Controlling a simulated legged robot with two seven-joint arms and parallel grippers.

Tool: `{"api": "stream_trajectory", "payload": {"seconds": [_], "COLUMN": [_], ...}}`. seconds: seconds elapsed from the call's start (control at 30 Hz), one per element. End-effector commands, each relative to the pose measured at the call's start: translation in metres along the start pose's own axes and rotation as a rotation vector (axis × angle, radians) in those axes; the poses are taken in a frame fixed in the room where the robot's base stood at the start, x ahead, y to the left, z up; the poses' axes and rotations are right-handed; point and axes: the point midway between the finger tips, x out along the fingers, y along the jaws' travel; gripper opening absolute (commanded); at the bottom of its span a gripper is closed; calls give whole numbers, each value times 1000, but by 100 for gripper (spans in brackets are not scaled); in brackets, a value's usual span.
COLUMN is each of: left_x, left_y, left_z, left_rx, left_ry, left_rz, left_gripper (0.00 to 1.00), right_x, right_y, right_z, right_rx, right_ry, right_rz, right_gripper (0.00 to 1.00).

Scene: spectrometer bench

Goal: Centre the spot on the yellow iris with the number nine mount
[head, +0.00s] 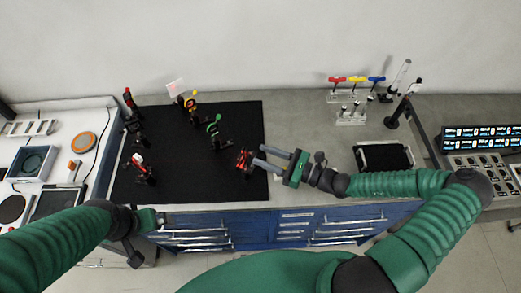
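The yellow iris (191,101) stands on a post at the back of the black breadboard (180,187), with a small white card (175,87) behind it. My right gripper (258,155) reaches in from the right with its two fingers apart. A red-topped mount (243,158) is just at or beyond the fingertips; I cannot tell if they touch it. No mount number is legible, so I cannot tell which is number nine. No light spot can be made out. My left gripper (151,220) is low at the bench's front edge; its fingers cannot be made out.
A green iris (213,128) stands mid-board. Other red-marked mounts stand at the left (140,163) and back left (129,98). A black tray (384,157) lies beside my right arm. The board's front is clear.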

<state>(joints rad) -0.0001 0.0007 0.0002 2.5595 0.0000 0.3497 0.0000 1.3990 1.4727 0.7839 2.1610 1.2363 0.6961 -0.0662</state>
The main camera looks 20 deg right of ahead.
Motion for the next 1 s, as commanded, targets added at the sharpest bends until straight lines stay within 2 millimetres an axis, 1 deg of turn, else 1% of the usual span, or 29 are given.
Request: {"api": "stream_trajectory", "payload": {"seconds": [0.03,0.13,0.4,0.47,0.7,1.0], "left_x": [-4,-6,-5,-5,-5,-6], "left_y": [0,0,0,0,0,0], "left_z": [-1,-1,-1,-1,-1,-1], "left_rx": [0,0,0,0,0,0], "left_ry": [0,0,0,0,0,0], "left_rz": [0,0,0,0,0,0], "left_gripper": [100,100,100,100,100,100], "right_x": [7,15,17,17,16,17], "right_y": [1,1,-2,-2,-2,-2], "right_z": [2,1,-1,-1,-1,0], "right_rx": [1,0,2,2,1,3], "right_ry": [-1,-1,0,0,0,-2], "right_rz": [1,0,-1,-1,-2,-2], "right_gripper": [38,38,38,31,0,0]}}
